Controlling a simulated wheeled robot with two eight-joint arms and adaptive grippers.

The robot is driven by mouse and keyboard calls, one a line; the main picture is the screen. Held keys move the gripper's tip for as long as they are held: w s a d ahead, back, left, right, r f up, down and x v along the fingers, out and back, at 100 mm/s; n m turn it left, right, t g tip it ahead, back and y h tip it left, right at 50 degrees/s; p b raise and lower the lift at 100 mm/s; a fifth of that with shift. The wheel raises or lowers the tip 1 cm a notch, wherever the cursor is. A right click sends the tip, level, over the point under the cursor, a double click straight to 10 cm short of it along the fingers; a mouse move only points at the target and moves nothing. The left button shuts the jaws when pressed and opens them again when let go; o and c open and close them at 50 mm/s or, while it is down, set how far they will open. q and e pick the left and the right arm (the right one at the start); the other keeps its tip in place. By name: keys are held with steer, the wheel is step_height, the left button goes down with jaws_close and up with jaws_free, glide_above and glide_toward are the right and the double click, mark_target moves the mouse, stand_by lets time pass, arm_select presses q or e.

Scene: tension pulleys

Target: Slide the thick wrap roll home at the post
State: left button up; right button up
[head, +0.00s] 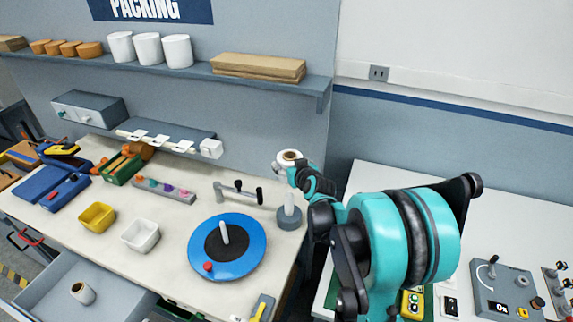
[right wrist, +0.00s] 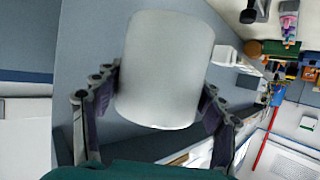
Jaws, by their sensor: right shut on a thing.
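The thick white wrap roll (head: 289,157) with a brown core is held in the air in my right gripper (head: 296,170). In the right wrist view the roll (right wrist: 165,70) sits between the two fingers, one against each side. A short pale post (head: 289,203) on a round grey base stands at the table's right edge. The roll is above this post in the picture and apart from it; whether it is exactly in line cannot be told. Another pale post (head: 224,232) rises from the blue turntable (head: 255,247). My left gripper is out of view.
A metal arm with a black knob (head: 238,192) lies left of the grey-based post. A smaller roll (head: 82,292) lies in the open drawer (head: 60,270). Yellow (head: 97,216) and white (head: 141,235) bins stand on the table. A shelf (head: 230,76) runs along the wall.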

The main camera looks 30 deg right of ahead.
steer(key=b, duration=0.4)
glide_above(289, 192)
steer(key=shift+w+d+f, duration=0.1)
steer(key=shift+f, duration=2.75)
steer(key=shift+f+b, duration=0.15)
steer(key=shift+b, duration=0.2)
steer(key=shift+f, duration=0.2)
steer(key=shift+f+b, duration=1.35)
steer(key=shift+b, duration=0.05)
steer(key=shift+f, duration=0.1)
steer(key=shift+f+b, duration=1.4)
steer(key=shift+b, duration=0.05)
steer(key=shift+f, duration=0.2)
steer(key=shift+f+b, duration=1.3)
steer(key=shift+b, duration=0.15)
